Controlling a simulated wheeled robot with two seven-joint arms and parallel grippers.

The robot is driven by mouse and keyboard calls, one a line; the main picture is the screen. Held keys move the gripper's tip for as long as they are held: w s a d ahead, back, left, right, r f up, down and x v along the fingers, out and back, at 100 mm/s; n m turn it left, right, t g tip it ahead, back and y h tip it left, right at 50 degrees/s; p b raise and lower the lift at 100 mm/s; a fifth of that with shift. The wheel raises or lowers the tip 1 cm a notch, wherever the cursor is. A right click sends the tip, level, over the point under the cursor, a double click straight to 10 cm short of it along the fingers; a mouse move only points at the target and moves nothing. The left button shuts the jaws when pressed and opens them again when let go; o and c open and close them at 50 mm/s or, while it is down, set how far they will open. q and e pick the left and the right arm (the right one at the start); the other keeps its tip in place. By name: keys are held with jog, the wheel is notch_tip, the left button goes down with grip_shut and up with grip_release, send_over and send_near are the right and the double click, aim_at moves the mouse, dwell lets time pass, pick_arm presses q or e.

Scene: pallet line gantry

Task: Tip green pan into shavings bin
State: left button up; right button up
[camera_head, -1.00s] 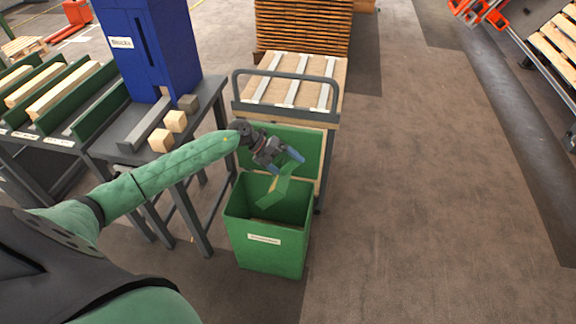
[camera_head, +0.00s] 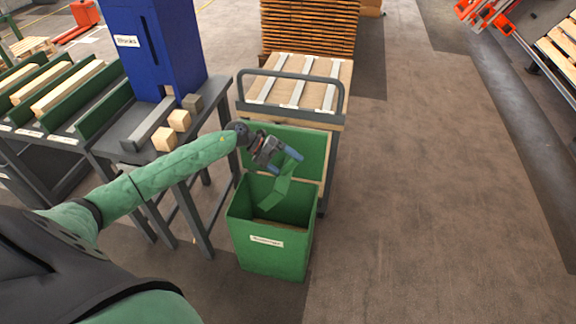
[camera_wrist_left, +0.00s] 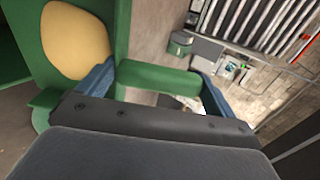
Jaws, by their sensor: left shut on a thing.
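My left gripper (camera_head: 287,163) is shut on the green pan (camera_head: 275,192) and holds it above the mouth of the green shavings bin (camera_head: 270,257). The pan is steeply tilted, its low end hanging at the bin's opening. Some brown material shows inside the bin. In the left wrist view, a green part of the pan (camera_wrist_left: 158,78) lies between the blue fingers of the left gripper (camera_wrist_left: 155,90). A tan oval patch shows against green at the left there; I cannot tell whether it is shavings. My right gripper is not in view.
A cart (camera_head: 291,118) with a grey rail and green panel stands right behind the bin. A dark bench (camera_head: 125,140) with a blue cabinet (camera_head: 155,50) and wooden blocks (camera_head: 172,130) is at the left. The floor right of the bin is clear.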

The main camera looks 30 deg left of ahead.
pick_arm(q)
jog(key=shift+a, duration=0.25)
jog(key=shift+s+a+b, duration=0.1)
jog(key=shift+a+b, duration=0.05)
jog(key=shift+b, duration=0.25)
jog(key=shift+s+a+r+h+b, duration=0.1)
jog(key=shift+a+h+b, duration=0.3)
jog(key=shift+a+b, duration=0.1)
jog(key=shift+s+a+t, duration=0.1)
jog(key=shift+a+t, duration=0.15)
jog(key=shift+t, duration=0.05)
jog(key=shift+r+b, duration=0.1)
jog(key=shift+b, duration=0.2)
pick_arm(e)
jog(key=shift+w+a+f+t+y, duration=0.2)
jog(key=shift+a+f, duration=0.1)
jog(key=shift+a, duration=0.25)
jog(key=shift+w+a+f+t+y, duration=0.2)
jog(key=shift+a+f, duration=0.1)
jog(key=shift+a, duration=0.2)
pick_arm(q)
jog(key=shift+a+h, duration=0.1)
jog(key=shift+h, duration=0.2)
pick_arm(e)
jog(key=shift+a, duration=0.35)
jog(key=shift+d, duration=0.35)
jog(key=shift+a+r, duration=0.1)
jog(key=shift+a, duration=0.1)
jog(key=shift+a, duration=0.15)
